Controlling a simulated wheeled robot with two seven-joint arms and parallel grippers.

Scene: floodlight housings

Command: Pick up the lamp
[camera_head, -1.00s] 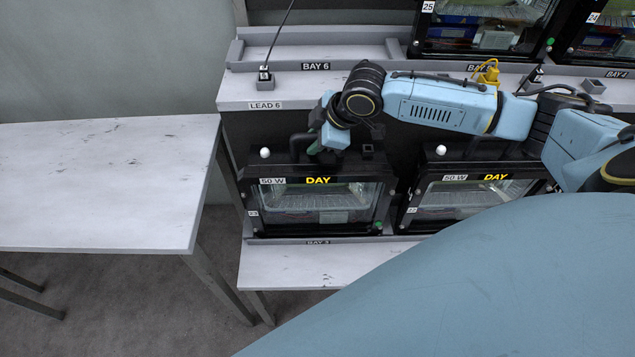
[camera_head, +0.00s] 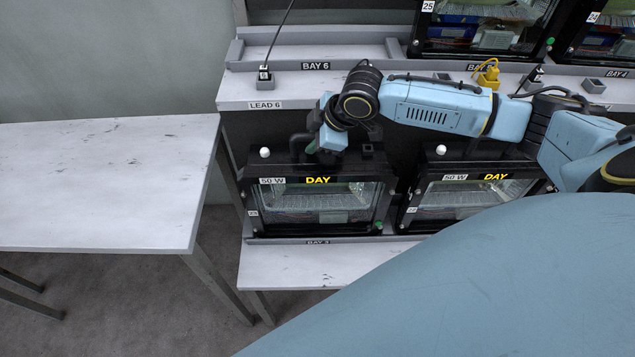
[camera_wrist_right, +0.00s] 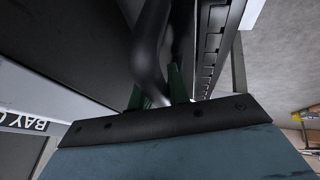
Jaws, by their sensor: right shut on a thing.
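The lamp (camera_head: 318,203) on the left of the lower shelf is a black floodlight housing with a glass front, marked "50 W" and "DAY". It stands upright in the place labelled "BAY 3". My right gripper (camera_head: 312,147) is at the lamp's top and is shut on its black handle. In the right wrist view the green fingers (camera_wrist_right: 156,88) sit on both sides of the dark curved handle (camera_wrist_right: 148,50). The exact contact is partly hidden by the gripper. My left gripper is not in view.
A second lamp (camera_head: 470,197) marked "50 W DAY" stands close on the right. An upper shelf (camera_head: 350,88) holds sockets, a yellow plug (camera_head: 488,74) and a black lead marked "LEAD 6". A bare white table (camera_head: 100,180) stands on the left, across a gap.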

